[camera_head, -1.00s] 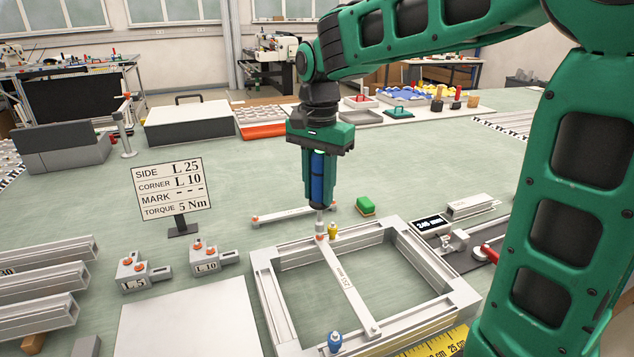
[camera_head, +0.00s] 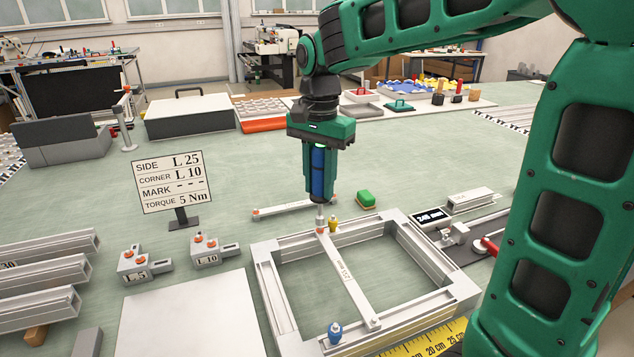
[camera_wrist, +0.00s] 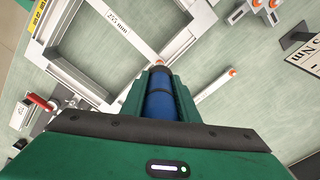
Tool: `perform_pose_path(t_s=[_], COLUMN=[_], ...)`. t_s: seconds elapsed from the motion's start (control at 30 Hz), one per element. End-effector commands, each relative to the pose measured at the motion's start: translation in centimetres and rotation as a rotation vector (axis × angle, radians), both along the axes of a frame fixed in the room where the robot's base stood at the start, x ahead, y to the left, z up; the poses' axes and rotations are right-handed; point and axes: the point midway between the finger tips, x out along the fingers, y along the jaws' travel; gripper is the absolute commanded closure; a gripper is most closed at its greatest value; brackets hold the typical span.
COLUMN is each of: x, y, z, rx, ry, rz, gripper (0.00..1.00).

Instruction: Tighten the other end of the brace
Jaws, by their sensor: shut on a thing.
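My gripper (camera_head: 318,198) is shut on a blue driver (camera_head: 317,172), held upright with its tip down. The driver also shows between the jaws in the wrist view (camera_wrist: 160,98). The brace (camera_head: 347,278), a flat light bar marked 255 mm, lies across the square aluminium frame (camera_head: 448,292). The driver's tip is at the brace's far end, over an orange-tinted fastener (camera_head: 321,230); I cannot tell whether they touch. A small yellow piece (camera_head: 333,224) stands beside that end. A small blue piece (camera_head: 335,333) stands near the brace's near end.
A sign (camera_head: 169,182) reads SIDE L 25, CORNER L 10, TORQUE 5 Nm. Blocks marked L5 (camera_head: 135,265) and L10 (camera_head: 206,255) stand left of the frame. A loose bar (camera_head: 285,209) and green block (camera_head: 366,200) lie behind it. A yellow ruler (camera_head: 432,342) lies in front.

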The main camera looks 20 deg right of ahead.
Motion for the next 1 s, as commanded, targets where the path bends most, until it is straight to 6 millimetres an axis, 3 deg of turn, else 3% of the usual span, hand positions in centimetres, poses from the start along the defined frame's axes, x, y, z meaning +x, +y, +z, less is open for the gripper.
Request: perform_pose_path(t_s=[1.0], x=[0.05], y=[-0.04], z=[-0.9], rx=[0.0], ry=[-0.001], rz=[0.0], gripper=[1.0])
